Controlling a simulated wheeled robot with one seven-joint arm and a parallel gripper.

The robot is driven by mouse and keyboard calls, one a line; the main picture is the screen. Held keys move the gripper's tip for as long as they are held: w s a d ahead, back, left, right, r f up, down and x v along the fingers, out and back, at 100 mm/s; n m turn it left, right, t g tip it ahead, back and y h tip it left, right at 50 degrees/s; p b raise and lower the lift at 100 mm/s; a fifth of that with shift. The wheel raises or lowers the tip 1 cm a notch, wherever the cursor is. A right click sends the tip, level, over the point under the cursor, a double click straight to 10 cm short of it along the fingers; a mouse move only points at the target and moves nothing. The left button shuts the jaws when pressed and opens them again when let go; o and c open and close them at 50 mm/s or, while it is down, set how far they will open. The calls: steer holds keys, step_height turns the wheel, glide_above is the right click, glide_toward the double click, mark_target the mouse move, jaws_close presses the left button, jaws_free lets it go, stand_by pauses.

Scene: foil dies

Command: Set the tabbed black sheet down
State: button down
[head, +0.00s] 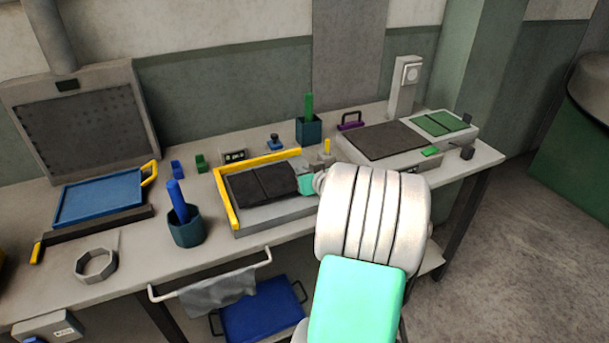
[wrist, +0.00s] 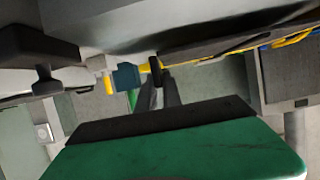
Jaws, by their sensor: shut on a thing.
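The black sheet (head: 262,184) lies over a grey bed (head: 262,222) with a yellow L-shaped rail (head: 226,200) along its left and back sides. My gripper (head: 299,184) is at the sheet's right edge, and the arm's white wrist hides part of the bed's right end. In the wrist view my gripper (wrist: 158,82) is shut on a small dark tab (wrist: 155,68) of the sheet, whose dark edge (wrist: 230,43) runs off to the upper right. I cannot tell whether the sheet touches the bed or hovers just above it.
To the right stands a grey platform with a dark panel (head: 384,141) and green plates (head: 441,123). A teal cup (head: 309,131) stands behind the bed.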

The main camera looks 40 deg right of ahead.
steer(key=shift+f, duration=0.8)
steer(key=c, duration=2)
jaws_free()
steer(key=shift+f, duration=0.2)
steer(key=o, duration=0.5)
steer(key=shift+r, duration=0.1)
